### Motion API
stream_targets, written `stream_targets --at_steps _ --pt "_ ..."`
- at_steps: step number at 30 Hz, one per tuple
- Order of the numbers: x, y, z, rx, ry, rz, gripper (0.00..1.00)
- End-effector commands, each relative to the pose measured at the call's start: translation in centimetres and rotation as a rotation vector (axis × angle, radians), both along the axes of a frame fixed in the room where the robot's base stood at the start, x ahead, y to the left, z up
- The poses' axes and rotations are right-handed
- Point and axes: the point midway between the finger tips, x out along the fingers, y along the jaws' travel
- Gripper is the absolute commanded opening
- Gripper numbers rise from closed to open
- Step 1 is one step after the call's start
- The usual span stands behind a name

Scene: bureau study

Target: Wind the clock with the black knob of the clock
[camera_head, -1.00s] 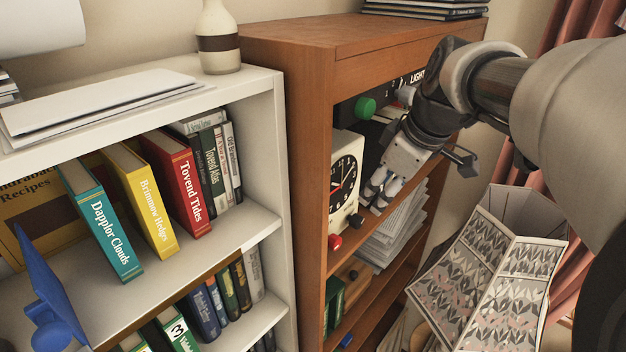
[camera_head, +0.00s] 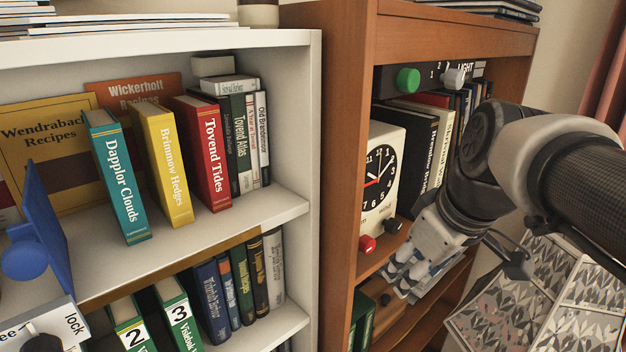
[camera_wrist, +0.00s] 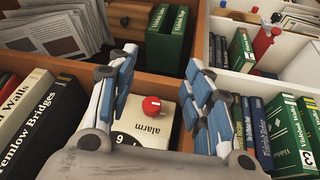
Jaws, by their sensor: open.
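In the wrist view, the clock's front marked "alarm" (camera_wrist: 146,129) and the red knob (camera_wrist: 151,106) show between my spread fingers (camera_wrist: 160,72). The black knob cannot be seen there; a finger may hide it.
Dark books (camera_head: 420,155) stand right of the clock. A green knob (camera_head: 408,80) sits on a panel above. Green books (camera_wrist: 168,35) and a wooden box (camera_wrist: 128,18) are on the shelf below. A white bookcase (camera_head: 290,205) adjoins at left.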

Motion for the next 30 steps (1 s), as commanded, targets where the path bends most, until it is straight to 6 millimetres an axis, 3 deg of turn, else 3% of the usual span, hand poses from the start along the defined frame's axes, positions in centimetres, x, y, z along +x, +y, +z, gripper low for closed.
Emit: stream_targets --at_steps 1,3,30 --pt "-0.4 0.2 -1.6 0.003 0.001 -0.010 0.46" --pt "-1.0 0.5 -2.9 0.007 0.003 -0.025 0.46" --pt "-7.5 2.8 -18.8 0.061 0.018 -0.221 0.46"
